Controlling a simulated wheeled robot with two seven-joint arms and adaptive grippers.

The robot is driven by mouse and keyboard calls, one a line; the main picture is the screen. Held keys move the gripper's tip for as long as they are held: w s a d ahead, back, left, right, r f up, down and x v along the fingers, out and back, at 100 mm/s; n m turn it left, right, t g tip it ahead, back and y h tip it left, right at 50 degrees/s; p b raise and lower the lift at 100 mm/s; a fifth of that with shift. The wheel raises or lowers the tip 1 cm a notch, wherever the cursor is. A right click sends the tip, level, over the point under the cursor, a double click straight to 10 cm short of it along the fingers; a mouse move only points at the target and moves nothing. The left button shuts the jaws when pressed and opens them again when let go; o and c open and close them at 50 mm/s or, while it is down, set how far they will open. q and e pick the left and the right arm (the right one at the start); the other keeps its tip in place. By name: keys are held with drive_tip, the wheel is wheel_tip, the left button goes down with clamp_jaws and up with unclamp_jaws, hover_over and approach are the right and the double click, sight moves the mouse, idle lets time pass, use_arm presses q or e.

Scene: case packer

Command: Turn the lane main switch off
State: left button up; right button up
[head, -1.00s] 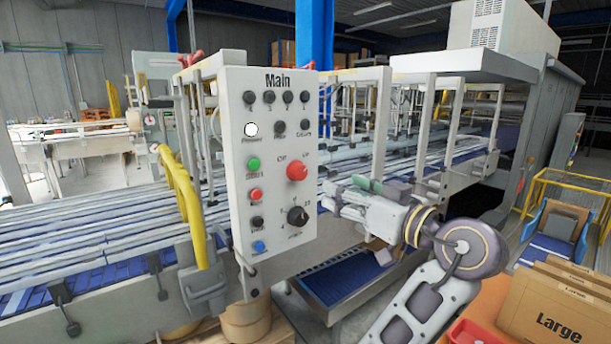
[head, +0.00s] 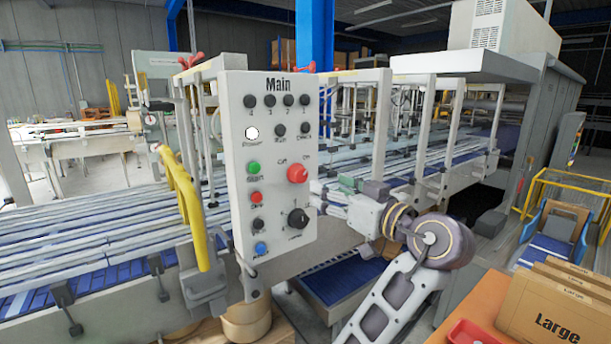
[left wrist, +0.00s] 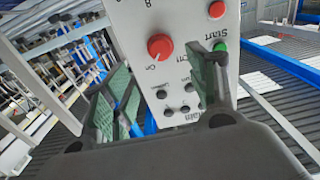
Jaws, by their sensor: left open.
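The main switch is a red rotary knob (head: 297,174) on the right side of the white "Main" control panel (head: 268,225), with "Off" printed at its upper left and "On" at its upper right. I cannot clearly tell which label it points to. My left gripper (head: 318,196) is just right of the panel, slightly below and to the right of the knob, apart from it. In the left wrist view the gripper (left wrist: 160,66) is open and empty, its green-padded fingers spread, with the red knob (left wrist: 160,47) ahead between them. My right gripper is not in view.
The panel also carries a lit white Power lamp (head: 251,133), a green Start button (head: 253,167), a red button (head: 256,197), a black selector (head: 298,217) and a blue button (head: 261,248). A yellow rail (head: 185,205) stands left; cardboard boxes (head: 550,315) stand lower right.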

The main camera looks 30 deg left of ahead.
sight(302, 177)
use_arm(q)
drive_tip(key=p+x, duration=0.2)
drive_tip(key=x, duration=0.6)
drive_tip(key=shift+w+a+r+p, duration=0.1)
drive_tip(key=shift+w+a+p, duration=0.05)
drive_tip(key=shift+a+p, duration=0.2)
drive_tip(key=shift+w+a, duration=0.25)
drive_tip(key=shift+a, duration=0.35)
drive_tip(key=shift+c, duration=0.5)
drive_tip(key=c, duration=0.9)
